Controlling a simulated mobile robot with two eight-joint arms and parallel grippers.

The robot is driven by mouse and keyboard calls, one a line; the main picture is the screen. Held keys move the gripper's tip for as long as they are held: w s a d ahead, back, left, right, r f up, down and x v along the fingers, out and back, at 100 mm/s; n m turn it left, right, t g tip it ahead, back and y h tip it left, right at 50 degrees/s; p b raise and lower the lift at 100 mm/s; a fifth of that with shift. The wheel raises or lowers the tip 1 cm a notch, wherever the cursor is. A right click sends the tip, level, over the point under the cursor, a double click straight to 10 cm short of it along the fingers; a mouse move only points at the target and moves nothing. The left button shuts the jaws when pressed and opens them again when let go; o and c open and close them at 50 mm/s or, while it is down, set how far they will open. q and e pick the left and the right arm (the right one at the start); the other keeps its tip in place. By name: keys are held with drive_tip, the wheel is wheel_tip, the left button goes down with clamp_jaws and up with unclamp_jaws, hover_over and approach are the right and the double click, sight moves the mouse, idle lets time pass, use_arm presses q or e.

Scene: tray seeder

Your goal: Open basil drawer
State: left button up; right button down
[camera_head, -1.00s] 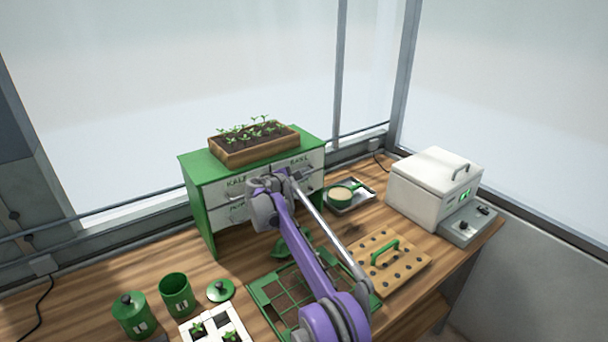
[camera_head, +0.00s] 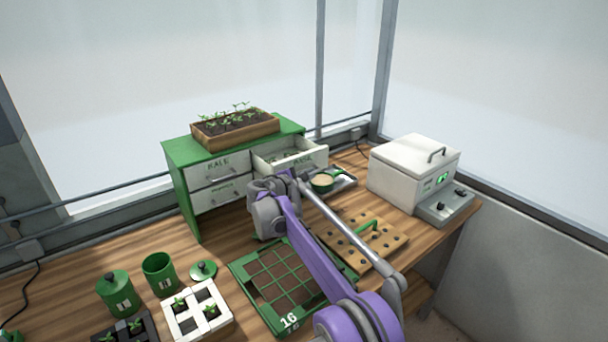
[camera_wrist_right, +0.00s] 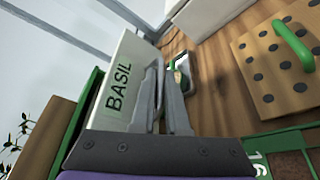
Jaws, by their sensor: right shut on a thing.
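The green cabinet (camera_head: 180,165) stands at the back of the bench with white drawer fronts. Its upper right drawer, the basil drawer (camera_head: 312,158), is pulled out and its open inside shows. In the right wrist view the drawer front (camera_wrist_right: 125,80) reads BASIL. My right gripper (camera_wrist_right: 168,75) is shut at that front, on the drawer's handle, which the fingers hide. In the head view my right gripper (camera_head: 290,178) is in front of the drawer, its fingertips mostly hidden by the wrist. My left gripper is not in view.
A wooden planter (camera_head: 235,132) sits on the cabinet. A white box (camera_head: 412,170), a drilled board (camera_head: 385,240), a green grid tray (camera_head: 250,290) and green canisters (camera_head: 160,273) stand around.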

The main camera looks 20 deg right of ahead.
drive_tip(key=shift+w+a, duration=0.1)
drive_tip(key=c, duration=1.2)
unclamp_jaws()
drive_tip(key=b+v, duration=0.1)
drive_tip(key=v, duration=1)
